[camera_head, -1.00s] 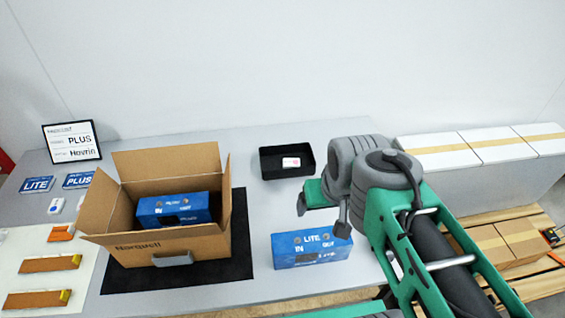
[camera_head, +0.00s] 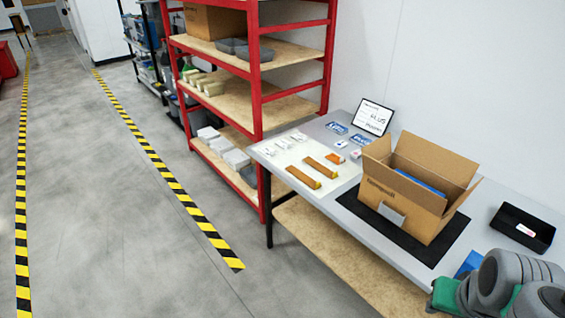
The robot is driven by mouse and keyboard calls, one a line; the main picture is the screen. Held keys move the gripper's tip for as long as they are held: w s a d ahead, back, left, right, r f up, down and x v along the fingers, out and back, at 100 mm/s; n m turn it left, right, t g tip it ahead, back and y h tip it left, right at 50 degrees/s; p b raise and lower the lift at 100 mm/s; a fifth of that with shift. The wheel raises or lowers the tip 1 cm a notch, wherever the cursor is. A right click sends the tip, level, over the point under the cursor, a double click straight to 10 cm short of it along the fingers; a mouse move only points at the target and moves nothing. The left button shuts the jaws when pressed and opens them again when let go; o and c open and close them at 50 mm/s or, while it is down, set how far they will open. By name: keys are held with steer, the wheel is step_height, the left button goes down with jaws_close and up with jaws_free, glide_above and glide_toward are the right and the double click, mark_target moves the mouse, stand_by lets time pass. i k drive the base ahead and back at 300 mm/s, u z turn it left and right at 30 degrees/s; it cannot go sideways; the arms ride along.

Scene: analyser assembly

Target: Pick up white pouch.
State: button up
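Several small white packets (camera_head: 274,151) lie on the pale mat (camera_head: 262,152) at the left end of the grey table. They look like white pouches, but are too small to tell for sure. A small white item with a pink mark (camera_head: 525,230) lies in the black tray (camera_head: 540,237) at the right. My gripper (camera_head: 432,304) is at the lower right, near the blue box (camera_head: 469,264) and far from the mat. Its fingers are mostly hidden or cut off, so its opening does not show.
An open cardboard box (camera_head: 405,205) with a blue box inside stands on a black mat (camera_head: 437,247). Orange-brown bars (camera_head: 303,178) lie on the pale mat. A red shelf rack (camera_head: 257,90) stands beyond the table's left end. The floor (camera_head: 110,220) at left is clear.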

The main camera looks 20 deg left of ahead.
mark_target(341, 144)
steer(key=u, duration=1.3)
steer(key=i, duration=2.35)
steer(key=z, duration=1.2)
steer(key=i, duration=0.75)
steer(key=z, duration=0.45)
